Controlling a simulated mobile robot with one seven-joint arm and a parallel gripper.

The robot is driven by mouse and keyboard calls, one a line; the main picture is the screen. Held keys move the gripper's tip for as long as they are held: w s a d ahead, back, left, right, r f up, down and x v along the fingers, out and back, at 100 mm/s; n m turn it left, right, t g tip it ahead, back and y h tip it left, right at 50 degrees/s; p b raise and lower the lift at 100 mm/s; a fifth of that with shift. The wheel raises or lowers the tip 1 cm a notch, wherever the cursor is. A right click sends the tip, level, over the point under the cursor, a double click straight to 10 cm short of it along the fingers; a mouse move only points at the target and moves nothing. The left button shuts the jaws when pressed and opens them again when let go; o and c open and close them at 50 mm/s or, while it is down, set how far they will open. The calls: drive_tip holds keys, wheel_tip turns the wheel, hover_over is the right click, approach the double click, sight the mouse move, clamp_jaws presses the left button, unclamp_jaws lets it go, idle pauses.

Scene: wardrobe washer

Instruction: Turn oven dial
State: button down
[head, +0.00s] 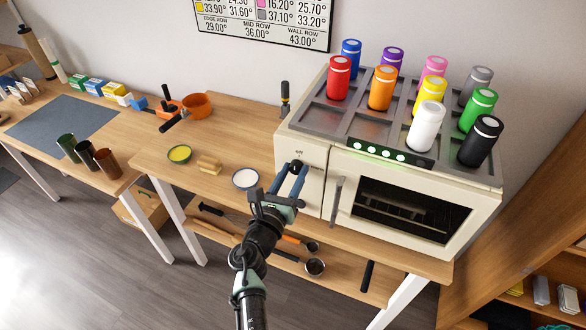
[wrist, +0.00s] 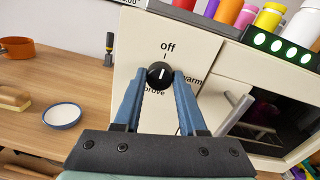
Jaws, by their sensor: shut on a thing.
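The oven (head: 395,200) is a cream box with a dark glass door, standing on the wooden bench. Its black round dial (wrist: 159,76) is on the front panel, left of the door; it also shows in the head view (head: 296,165). "Off" is printed above the dial, "warm" to its right and "prove" below, partly hidden by my gripper. The dial's white mark points up, towards "off", with a slight lean to the right. My gripper (wrist: 157,82) has its blue fingers on either side of the dial and is shut on it.
Several coloured canisters (head: 381,88) stand in a tray on the oven's top. A row of green lights (head: 386,156) and the door handle (head: 337,199) are right of the dial. A white dish (head: 246,179) lies on the bench to the left.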

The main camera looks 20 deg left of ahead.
drive_tip(key=shift+f+n, duration=0.1)
drive_tip(key=shift+n, duration=0.3)
drive_tip(key=shift+c, duration=2.4)
unclamp_jaws()
drive_tip(key=s, duration=1.3)
